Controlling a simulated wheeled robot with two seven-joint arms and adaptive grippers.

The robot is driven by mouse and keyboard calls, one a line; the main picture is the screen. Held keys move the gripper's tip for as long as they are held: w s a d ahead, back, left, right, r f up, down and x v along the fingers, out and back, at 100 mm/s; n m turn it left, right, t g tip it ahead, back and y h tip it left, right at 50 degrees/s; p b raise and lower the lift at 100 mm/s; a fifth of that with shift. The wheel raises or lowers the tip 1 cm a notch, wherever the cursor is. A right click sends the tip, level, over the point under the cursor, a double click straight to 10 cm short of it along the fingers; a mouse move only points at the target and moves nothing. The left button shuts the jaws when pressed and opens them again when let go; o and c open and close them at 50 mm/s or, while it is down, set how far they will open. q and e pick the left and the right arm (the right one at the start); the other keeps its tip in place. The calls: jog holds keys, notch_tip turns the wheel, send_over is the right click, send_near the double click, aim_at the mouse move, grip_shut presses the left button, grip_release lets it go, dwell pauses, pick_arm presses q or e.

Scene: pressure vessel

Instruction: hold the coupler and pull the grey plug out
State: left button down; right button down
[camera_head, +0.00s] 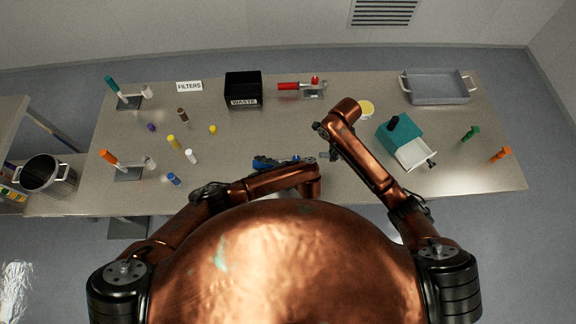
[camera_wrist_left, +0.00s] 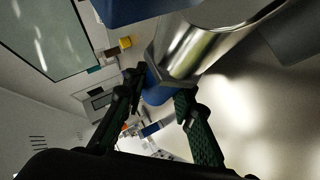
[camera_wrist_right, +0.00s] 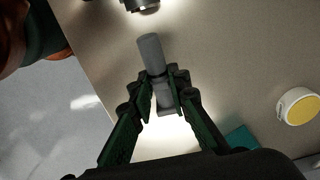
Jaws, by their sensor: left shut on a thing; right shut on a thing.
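The coupler, blue with a shiny metal barrel, lies near the front middle of the table in the head view (camera_head: 270,162). In the left wrist view the coupler (camera_wrist_left: 190,45) runs between the fingers of my left gripper (camera_wrist_left: 160,90), which is shut on its blue part. My right gripper (camera_wrist_right: 162,92) is shut on the grey plug (camera_wrist_right: 151,52), whose round end sticks out beyond the fingertips. The coupler's metal end (camera_wrist_right: 140,5) shows at the top of the right wrist view, with a gap between it and the plug. My left arm hides much of the left gripper in the head view.
A black waste bin (camera_head: 243,90), a red-handled clamp (camera_head: 302,88) and a grey tray (camera_head: 437,90) stand at the back. A teal box with a white drawer (camera_head: 402,138) and a yellow-topped round tin (camera_head: 366,108) are to the right. Several small coloured pieces lie at left.

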jog(key=shift+r, duration=0.8)
pick_arm(q)
jog(key=c, duration=1.5)
grip_release()
jog(key=v, duration=0.6)
jog(key=shift+s+d+f, duration=0.1)
jog(key=shift+d, duration=0.05)
jog(key=shift+s+d+r, duration=0.3)
jog(key=shift+d+r, duration=0.05)
jog(key=shift+r, duration=0.1)
